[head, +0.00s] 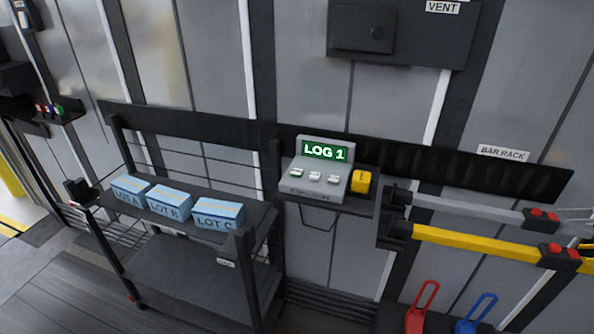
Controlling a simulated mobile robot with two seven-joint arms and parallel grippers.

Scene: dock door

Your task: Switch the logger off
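The logger (318,176) is a grey sloped console on a small dark wall shelf (350,203). Its green screen (325,151) is lit and reads LOG 1. Three small pale keys or switches (315,176) sit in a row on its sloped face; the markings by them are too small to read. A yellow block (361,181) stands at the console's right side; I cannot tell whether it is attached. Neither of my grippers can be made out in the head view.
A dark rack (190,285) at left holds blue boxes LOT A (130,188), LOT B (168,203) and LOT C (217,213). Grey (460,208) and yellow (475,243) bars jut out at right. A VENT box (368,32) hangs above. Red (421,307) and blue (476,314) tags sit low.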

